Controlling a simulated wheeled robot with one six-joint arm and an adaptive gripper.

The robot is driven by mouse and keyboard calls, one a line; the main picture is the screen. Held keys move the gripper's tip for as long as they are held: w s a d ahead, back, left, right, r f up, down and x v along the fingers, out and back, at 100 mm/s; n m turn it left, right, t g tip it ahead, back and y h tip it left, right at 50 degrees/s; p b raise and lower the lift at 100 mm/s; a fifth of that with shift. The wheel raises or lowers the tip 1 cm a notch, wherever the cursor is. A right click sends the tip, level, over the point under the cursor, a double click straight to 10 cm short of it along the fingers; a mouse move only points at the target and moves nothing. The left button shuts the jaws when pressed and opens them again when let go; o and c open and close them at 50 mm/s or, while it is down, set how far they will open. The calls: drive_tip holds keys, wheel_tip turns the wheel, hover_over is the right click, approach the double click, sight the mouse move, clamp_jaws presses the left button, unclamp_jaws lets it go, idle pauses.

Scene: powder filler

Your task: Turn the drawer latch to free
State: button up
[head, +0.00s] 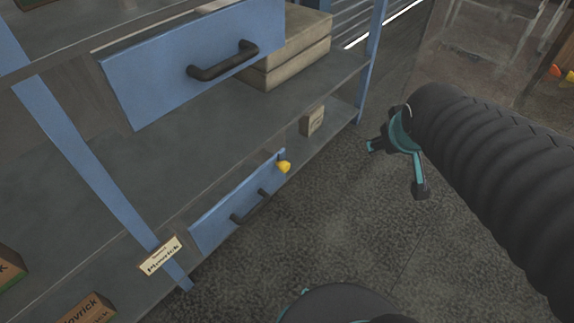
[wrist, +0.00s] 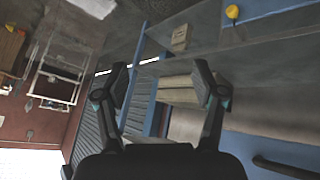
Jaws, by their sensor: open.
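The drawer latch (head: 284,167) is a small yellow knob at the upper right corner of the low blue drawer (head: 222,214). This drawer has a black bar handle (head: 250,206) and appears closed. The latch also shows in the wrist view (wrist: 232,12) near the top edge. My gripper (head: 394,168) is to the right of the latch in the head view, apart from it, over the floor. In the wrist view my gripper (wrist: 160,88) has its two fingers spread wide with nothing between them.
An upper blue drawer (head: 170,75) with a black handle (head: 222,60) stands out above. Flat boxes (head: 285,55) and a small block (head: 312,121) sit on the shelf. A blue post (head: 369,65) stands at the shelf's right. The floor (head: 330,220) before the low drawer is clear.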

drive_tip(key=w+a+f+n+t+y+b, duration=0.15)
drive_tip(key=w+f+n, duration=0.35)
drive_tip(key=w+f, duration=0.55)
drive_tip(key=w+a+f+n+t+y+b, duration=0.1)
drive_tip(key=w+f+n+t+y, duration=0.15)
drive_tip(key=w+f+n, duration=0.7)
drive_tip(key=y+b, duration=0.2)
drive_tip(key=y, duration=0.4)
approach(287, 169)
drive_tip(key=w+d+r, duration=0.6)
drive_tip(key=d, duration=0.2)
drive_tip(key=s+a+f+n+y, duration=0.35)
drive_tip(key=s+f+y, duration=0.2)
drive_tip(key=f, duration=0.35)
drive_tip(key=shift+m, duration=0.5)
drive_tip(key=x, duration=0.9)
drive_tip(key=s+x, duration=0.1)
drive_tip(key=x, duration=0.4)
drive_tip(key=shift+a+b, duration=0.3)
drive_tip(key=shift+b, duration=0.1)
drive_tip(key=c, duration=1.1)
